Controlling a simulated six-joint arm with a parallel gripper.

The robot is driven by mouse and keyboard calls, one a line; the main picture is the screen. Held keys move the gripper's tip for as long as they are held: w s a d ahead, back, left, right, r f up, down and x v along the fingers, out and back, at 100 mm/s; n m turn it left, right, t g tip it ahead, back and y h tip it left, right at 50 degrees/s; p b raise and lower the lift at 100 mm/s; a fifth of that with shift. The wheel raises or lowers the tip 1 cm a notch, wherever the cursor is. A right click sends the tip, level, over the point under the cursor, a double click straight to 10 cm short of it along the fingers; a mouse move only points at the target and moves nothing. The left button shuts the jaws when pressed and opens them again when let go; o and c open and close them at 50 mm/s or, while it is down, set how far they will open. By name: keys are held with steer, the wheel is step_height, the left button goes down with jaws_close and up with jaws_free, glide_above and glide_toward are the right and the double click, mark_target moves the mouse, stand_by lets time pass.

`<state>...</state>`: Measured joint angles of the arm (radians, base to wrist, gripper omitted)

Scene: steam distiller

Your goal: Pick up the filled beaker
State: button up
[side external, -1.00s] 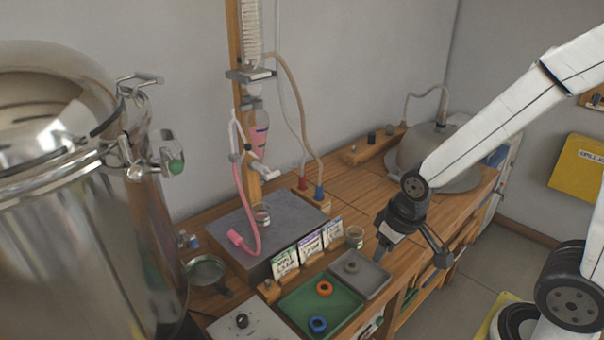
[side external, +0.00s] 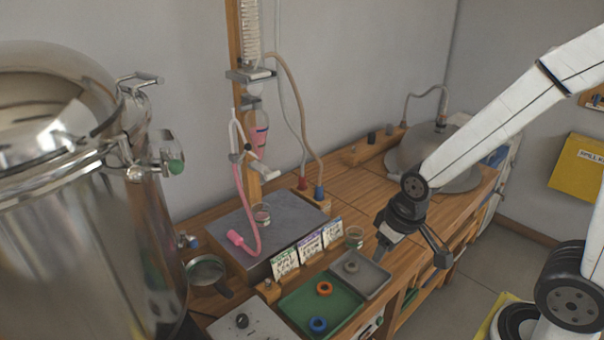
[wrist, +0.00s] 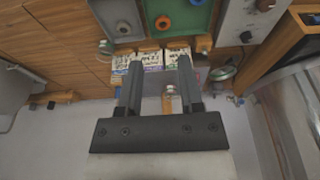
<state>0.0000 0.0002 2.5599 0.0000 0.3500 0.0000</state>
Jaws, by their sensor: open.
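A small glass beaker (side external: 262,217) stands on the grey block under the pink-filled funnel. It shows small between my fingers in the wrist view (wrist: 169,90), some way beyond them. A second small glass beaker (side external: 354,238) stands beside the label cards, and it is at the left in the wrist view (wrist: 106,47). I cannot tell clearly how full either one is. My gripper (side external: 384,250) is open and empty, pointing down to the right of the second beaker and apart from it. Its two fingers show spread in the wrist view (wrist: 160,64).
The label cards (side external: 309,249) stand in front of the grey block (side external: 233,227). A green tray (side external: 297,306) with orange and blue rings and a grey tray (side external: 373,280) lie in front. A pink hose (side external: 246,205) hangs left of the funnel (side external: 259,138). A large steel vessel (side external: 75,240) is at the left.

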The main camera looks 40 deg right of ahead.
steer(key=o, duration=0.7)
steer(key=shift+w, duration=0.1)
